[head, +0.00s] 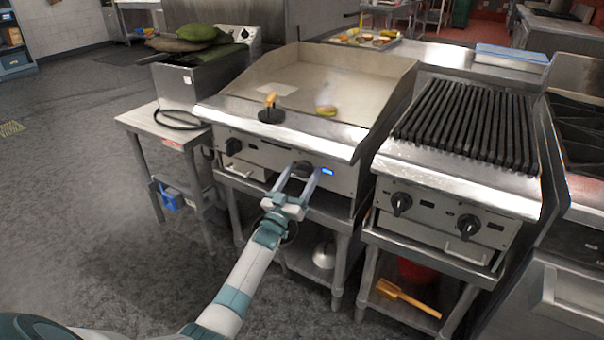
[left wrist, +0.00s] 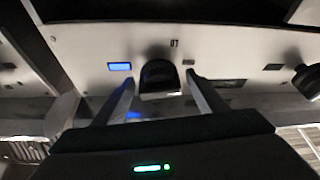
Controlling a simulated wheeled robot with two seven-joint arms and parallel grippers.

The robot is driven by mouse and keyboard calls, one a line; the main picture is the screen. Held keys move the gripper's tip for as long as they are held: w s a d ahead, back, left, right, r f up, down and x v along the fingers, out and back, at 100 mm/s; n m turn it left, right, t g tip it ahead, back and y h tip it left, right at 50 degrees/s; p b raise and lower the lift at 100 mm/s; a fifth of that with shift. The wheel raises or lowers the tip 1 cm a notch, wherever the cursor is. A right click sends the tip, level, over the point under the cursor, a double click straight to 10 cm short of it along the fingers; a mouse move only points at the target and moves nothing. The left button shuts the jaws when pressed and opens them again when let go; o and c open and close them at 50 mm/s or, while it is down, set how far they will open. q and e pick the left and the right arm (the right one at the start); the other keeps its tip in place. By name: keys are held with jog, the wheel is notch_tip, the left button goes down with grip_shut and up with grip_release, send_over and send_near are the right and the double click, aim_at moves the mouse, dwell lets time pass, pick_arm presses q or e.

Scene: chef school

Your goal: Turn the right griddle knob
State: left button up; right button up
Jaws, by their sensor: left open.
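The griddle (head: 312,85) stands in the middle of the head view with a steel front panel. Its right knob (head: 303,168) is black and sits beside a lit blue display (head: 328,172). The left knob (head: 233,146) is farther left on the same panel. My left gripper (head: 297,172) is open at the right knob, one finger on each side of it. In the left wrist view the right knob (left wrist: 159,76) is between and just beyond the open fingertips; I cannot tell whether they touch it. My right gripper is not in view.
A charbroiler (head: 470,125) with two black knobs stands to the right. A fryer (head: 205,75) on a steel table is to the left. On the griddle lie a food piece (head: 326,110) and a round black press (head: 271,114). The floor (head: 110,230) at left is clear.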

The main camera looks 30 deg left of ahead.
pick_arm(q)
jog(key=shift+w+r, duration=0.15)
jog(key=shift+w, duration=0.1)
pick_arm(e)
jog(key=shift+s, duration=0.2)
pick_arm(q)
jog(key=shift+c, duration=0.3)
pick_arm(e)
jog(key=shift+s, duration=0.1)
pick_arm(q)
jog(key=c, duration=1)
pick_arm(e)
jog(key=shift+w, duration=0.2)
